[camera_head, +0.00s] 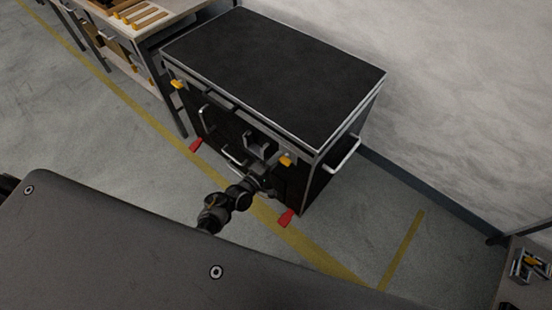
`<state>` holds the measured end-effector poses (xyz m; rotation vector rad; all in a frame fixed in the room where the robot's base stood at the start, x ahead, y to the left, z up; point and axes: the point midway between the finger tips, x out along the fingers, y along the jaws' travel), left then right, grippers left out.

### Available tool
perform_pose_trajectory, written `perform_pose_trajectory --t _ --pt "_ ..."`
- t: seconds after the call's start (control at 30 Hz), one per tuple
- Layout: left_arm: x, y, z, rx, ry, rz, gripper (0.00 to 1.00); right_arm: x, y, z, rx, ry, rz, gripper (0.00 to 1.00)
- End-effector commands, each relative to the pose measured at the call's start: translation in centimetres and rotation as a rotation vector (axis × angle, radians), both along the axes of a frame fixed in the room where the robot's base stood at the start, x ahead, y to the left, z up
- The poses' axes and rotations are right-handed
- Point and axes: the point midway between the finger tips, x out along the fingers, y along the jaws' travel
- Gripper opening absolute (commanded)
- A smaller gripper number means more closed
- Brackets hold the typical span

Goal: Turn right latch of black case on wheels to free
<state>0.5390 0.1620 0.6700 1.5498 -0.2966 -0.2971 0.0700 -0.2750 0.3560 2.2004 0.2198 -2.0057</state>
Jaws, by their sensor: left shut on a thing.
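The black case on wheels (270,62) stands by the wall, its lid closed and edged in light metal. Its right latch (286,160) is a small yellow tab on the front face under the lid edge, near the right corner. A matching yellow left latch (177,84) sits near the left corner. My left gripper (272,155) is at the case front, right beside the right latch, and is shut on it. The exact finger contact is small and dark against the case. My right gripper is not in view.
Metal bar handles are on the case front (236,157) and right side (343,157). Red pedals (286,217) show at the base. A workbench (160,20) stands close on the left.

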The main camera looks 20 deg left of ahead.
Motion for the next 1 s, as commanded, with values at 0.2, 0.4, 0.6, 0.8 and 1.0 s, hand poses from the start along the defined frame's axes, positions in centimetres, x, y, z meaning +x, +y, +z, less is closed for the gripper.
perform_pose_trajectory --t 0.2,0.4,0.6,0.8,1.0 --pt "-0.07 0.03 -0.14 -0.015 0.008 0.001 0.00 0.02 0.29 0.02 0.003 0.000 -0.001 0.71" --pt "-0.07 0.02 -0.15 -0.015 0.008 0.001 0.00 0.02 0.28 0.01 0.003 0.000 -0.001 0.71" --pt "-0.07 0.02 -0.14 -0.014 0.008 0.001 0.29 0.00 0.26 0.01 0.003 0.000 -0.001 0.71" --pt "-0.02 0.00 -0.08 -0.014 0.006 0.000 0.36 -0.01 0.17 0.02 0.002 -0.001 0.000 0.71" --pt "-0.38 0.14 -0.07 -0.014 0.006 0.000 0.36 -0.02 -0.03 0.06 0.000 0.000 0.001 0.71"
